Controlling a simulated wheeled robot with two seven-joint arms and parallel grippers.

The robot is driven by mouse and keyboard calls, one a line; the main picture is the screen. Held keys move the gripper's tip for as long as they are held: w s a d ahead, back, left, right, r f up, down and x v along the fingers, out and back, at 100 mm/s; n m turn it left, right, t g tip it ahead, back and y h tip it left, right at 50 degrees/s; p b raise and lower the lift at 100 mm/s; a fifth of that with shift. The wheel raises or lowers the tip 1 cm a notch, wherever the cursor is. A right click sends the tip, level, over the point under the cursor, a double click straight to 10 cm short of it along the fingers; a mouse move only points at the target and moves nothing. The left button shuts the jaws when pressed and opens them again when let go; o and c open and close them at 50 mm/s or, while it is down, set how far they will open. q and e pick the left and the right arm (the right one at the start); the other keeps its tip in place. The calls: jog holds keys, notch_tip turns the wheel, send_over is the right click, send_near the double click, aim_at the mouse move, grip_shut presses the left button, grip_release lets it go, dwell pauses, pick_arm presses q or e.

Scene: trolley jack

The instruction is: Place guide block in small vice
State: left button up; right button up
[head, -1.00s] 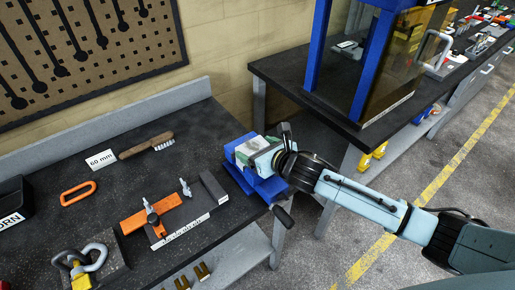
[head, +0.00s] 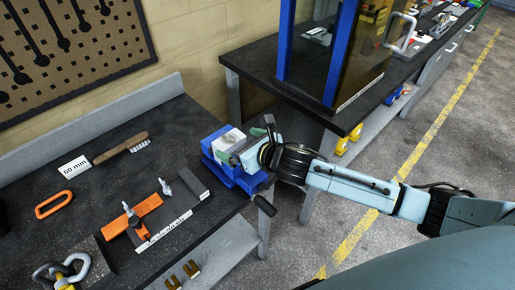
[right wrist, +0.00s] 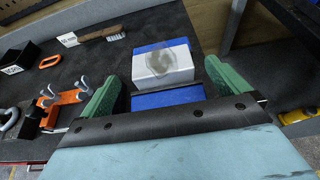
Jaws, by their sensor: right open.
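The guide block (right wrist: 165,66) is a pale silver block with a grey round patch on top. It sits in the small blue vice (right wrist: 167,98), with blue jaw parts on its near and far sides. In the head view the block (head: 228,137) sits at the top of the vice (head: 222,172) at the bench's right end. My right gripper (right wrist: 162,72) is open. Its green fingers stand apart on either side of the block, with gaps to it. In the head view the gripper (head: 253,142) is just right of the block. My left gripper is not in view.
The vice handle (head: 264,206) sticks out past the bench edge. An orange clamp fixture (head: 142,213), a brush (head: 122,147), a "60 mm" label (head: 74,167) and an orange ring (head: 53,204) lie on the bench. A blue-framed press (head: 336,50) stands on the other bench.

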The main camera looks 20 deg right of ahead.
jog(key=v, duration=0.9)
